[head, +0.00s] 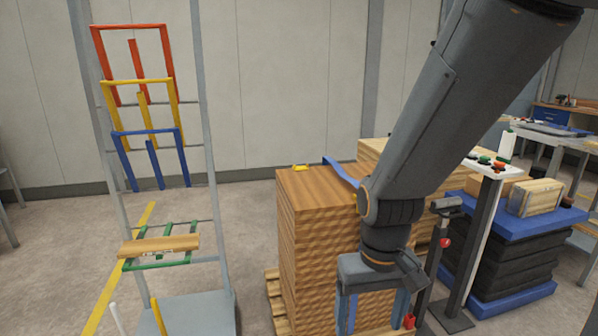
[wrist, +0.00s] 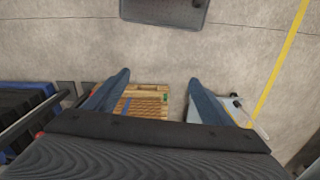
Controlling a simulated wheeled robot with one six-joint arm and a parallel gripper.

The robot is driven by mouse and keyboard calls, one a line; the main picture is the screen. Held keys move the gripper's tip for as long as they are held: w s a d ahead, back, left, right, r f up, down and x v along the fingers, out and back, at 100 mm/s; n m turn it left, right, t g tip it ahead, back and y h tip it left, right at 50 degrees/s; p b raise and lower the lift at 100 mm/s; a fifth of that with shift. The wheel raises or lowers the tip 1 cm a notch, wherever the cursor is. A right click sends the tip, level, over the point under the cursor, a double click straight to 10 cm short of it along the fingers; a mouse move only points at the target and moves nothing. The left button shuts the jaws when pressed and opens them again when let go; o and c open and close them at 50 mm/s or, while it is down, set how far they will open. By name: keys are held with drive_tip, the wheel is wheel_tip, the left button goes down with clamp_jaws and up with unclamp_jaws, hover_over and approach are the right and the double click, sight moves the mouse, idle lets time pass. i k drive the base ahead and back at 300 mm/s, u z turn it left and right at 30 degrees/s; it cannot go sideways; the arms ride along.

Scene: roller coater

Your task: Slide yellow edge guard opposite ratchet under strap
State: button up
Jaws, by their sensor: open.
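A small yellow edge guard (head: 300,167) lies at the far back edge of the top of a wood-panel stack (head: 310,235). A blue strap (head: 340,172) rises from the top of the stack and runs behind my arm. The guard is left of the strap and apart from it. My gripper (head: 373,312) hangs in front of the stack, below its top, with the two blue fingers spread and empty. The open fingers also show in the wrist view (wrist: 158,95), with a wooden surface seen between them. I cannot make out the ratchet.
A rack (head: 215,150) with coloured frames and a wooden board stands left. A post with a control panel (head: 490,170) and a blue-topped black stack (head: 515,245) stand right. A wooden pallet (head: 273,300) shows under the panels. Floor between rack and stack is clear.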

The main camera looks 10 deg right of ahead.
sight(301, 168)
drive_tip(key=k, duration=0.65)
drive_tip(key=u, duration=0.4)
drive_tip(key=i, duration=1.35)
drive_tip(key=z, duration=0.4)
drive_tip(key=i, duration=0.85)
drive_tip(key=z, duration=0.2)
